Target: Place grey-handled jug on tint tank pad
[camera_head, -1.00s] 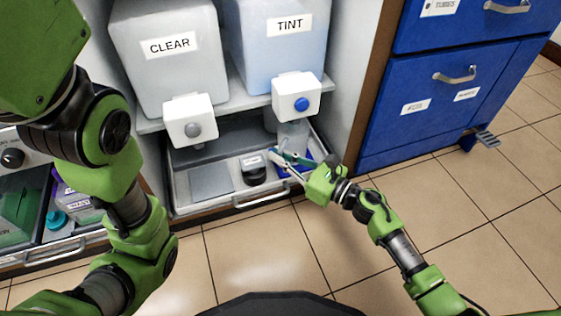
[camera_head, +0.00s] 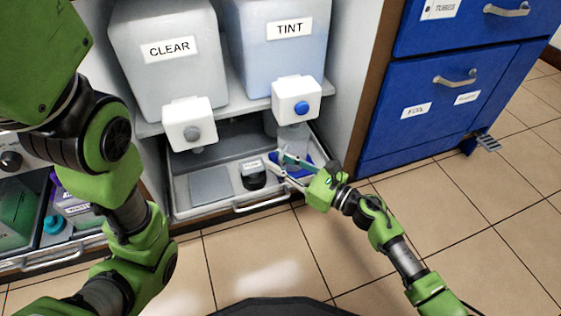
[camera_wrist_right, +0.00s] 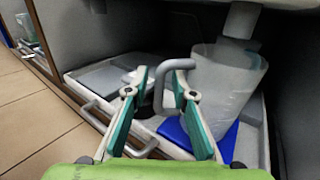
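The clear jug (camera_head: 293,136) with a grey handle (camera_wrist_right: 158,90) stands upright under the tint tank's (camera_head: 284,45) tap (camera_head: 297,100). It also shows in the right wrist view (camera_wrist_right: 228,85), with its base on the blue pad (camera_wrist_right: 172,133). Its top is partly hidden by the tap. My right gripper (camera_head: 275,162) is at the jug's near side. In the right wrist view its fingers (camera_wrist_right: 160,78) are apart, with the handle between or just beyond their tips; contact cannot be told. My left arm shows, but its gripper is out of view.
The pull-out tray (camera_head: 182,208) also holds a grey pad (camera_head: 210,186) below the clear tank (camera_head: 165,60) and a small dark labelled container (camera_head: 253,177). A blue cabinet (camera_head: 440,110) stands to the right. The tiled floor in front is clear.

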